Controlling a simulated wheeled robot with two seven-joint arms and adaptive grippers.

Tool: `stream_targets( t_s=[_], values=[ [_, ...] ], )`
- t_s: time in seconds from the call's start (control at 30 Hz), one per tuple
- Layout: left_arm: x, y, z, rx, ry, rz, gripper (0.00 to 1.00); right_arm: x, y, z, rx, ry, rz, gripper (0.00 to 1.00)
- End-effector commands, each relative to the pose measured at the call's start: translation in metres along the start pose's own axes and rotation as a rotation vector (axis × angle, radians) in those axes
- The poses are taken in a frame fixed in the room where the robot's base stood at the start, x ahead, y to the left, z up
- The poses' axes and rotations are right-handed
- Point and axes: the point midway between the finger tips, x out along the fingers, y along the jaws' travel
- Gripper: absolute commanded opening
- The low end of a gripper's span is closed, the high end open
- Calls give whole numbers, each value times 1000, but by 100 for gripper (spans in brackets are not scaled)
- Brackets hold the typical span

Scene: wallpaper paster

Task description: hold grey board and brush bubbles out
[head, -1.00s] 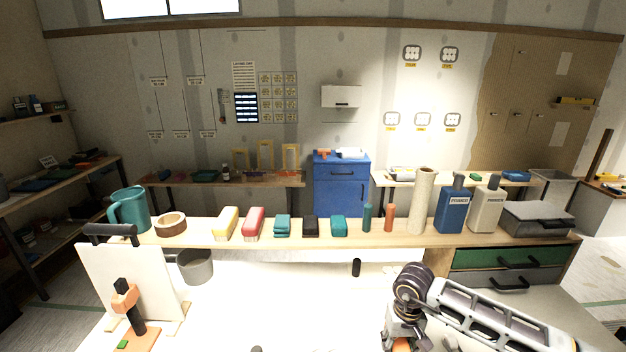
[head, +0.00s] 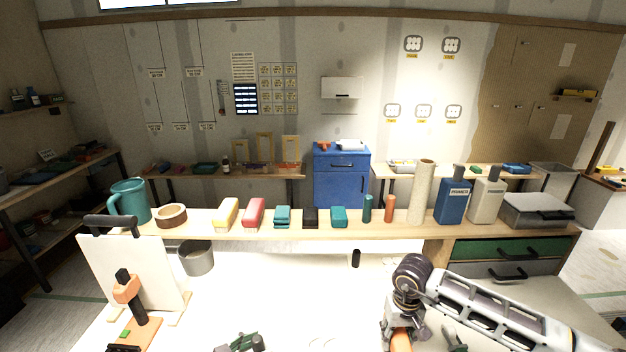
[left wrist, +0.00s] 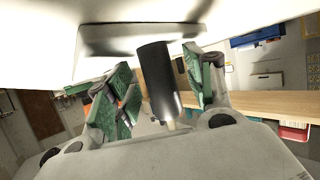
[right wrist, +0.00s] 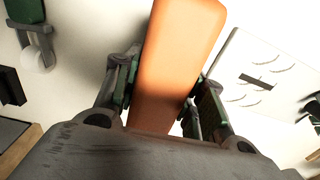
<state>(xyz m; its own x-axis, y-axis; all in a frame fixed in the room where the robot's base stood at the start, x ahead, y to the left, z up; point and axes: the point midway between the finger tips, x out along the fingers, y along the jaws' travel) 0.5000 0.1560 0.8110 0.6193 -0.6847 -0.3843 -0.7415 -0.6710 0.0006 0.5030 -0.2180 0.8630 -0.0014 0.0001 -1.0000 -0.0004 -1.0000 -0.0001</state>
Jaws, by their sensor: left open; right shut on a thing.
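My left gripper (head: 240,343) shows at the bottom edge of the head view. In the left wrist view its green fingers (left wrist: 163,90) are open on either side of a black cylindrical handle (left wrist: 158,75), with gaps visible. A grey slab (left wrist: 140,38), seemingly the grey board, lies beyond the handle. My right gripper (right wrist: 165,95) is shut on an orange handle (right wrist: 178,55), seemingly the brush; it also shows in the head view (head: 401,341). The brush's far end is out of view. A pale panel (right wrist: 290,75) with curved raised marks and a dark bar lies beside it.
A rear shelf (head: 375,231) holds a teal mug (head: 130,202), tape roll, brushes, blocks and bottles.

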Motion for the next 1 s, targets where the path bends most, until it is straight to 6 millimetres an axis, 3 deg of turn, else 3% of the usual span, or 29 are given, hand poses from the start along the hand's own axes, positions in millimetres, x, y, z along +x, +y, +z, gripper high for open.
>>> stream_targets(
  t_s=[0.2, 0.57, 1.0],
  values=[
    [10, 0, -1, 0, 1, 0, 53, 0, 0, 0, 0, 1, 0, 16],
    [12, 0, -1, 1, 0, 0, 53, 0, 0, 0, 0, 1, 0, 16],
    [12, 0, -1, 1, 0, 0, 0, 0, 0, 0, 0, 1, 0, 16]
  ],
)
